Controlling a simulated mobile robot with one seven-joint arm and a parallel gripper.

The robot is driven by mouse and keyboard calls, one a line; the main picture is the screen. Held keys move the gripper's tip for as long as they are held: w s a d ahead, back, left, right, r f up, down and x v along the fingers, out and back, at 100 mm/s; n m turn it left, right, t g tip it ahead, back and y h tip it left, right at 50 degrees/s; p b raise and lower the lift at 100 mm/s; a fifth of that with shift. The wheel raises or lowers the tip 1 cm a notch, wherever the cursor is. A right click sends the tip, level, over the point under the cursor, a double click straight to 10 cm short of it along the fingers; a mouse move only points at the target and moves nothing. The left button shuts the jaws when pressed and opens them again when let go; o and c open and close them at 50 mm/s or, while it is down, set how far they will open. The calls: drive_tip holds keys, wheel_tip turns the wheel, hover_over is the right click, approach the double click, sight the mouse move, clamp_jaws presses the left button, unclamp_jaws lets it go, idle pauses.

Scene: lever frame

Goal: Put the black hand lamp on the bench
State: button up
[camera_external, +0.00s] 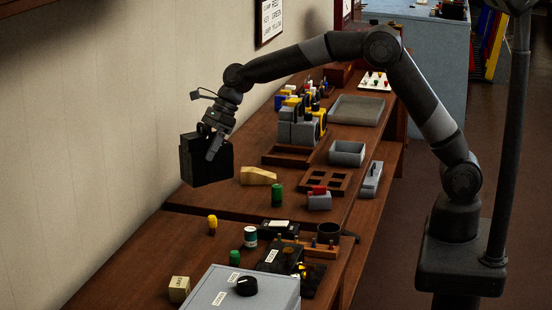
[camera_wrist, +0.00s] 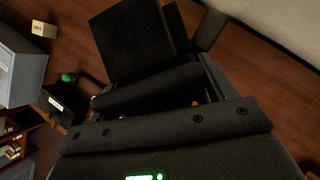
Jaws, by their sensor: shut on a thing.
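The black hand lamp (camera_external: 205,163) is a boxy black body hanging below my gripper (camera_external: 213,143) in the external view. My gripper is shut on its top part, probably the handle. The lamp appears to be above the left rear side of the wooden bench (camera_external: 125,265), near the wall; I cannot tell its exact height. In the wrist view the dark lamp body (camera_wrist: 130,42) fills the upper middle, with the brown bench top (camera_wrist: 245,65) behind it. The fingertips are hard to tell from the dark lamp there.
A yellow wedge block (camera_external: 258,176), a green cylinder (camera_external: 277,195) and a wooden rack (camera_external: 325,181) lie right of the lamp. Nearer stand a yellow-topped piece (camera_external: 212,224), a cream block (camera_external: 179,288) and a grey box with a knob (camera_external: 270,292). The near left bench top is clear.

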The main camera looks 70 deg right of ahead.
drive_tip(key=s+a+n+g+y, duration=0.1)
drive_tip(key=s+a+n, duration=0.1)
drive_tip(key=a, duration=0.6)
drive_tip(key=s+a+n+g, duration=0.1)
drive_tip(key=s+a+n, duration=0.1)
drive_tip(key=a, duration=0.7)
drive_tip(key=shift+a+f, duration=2.7)
drive_tip(key=shift+a, duration=0.2)
drive_tip(key=shift+a+f, duration=2.7)
drive_tip(key=shift+a, duration=0.15)
drive_tip(key=shift+f, duration=0.1)
drive_tip(key=o, duration=1.3)
drive_tip(key=shift+f, duration=0.1)
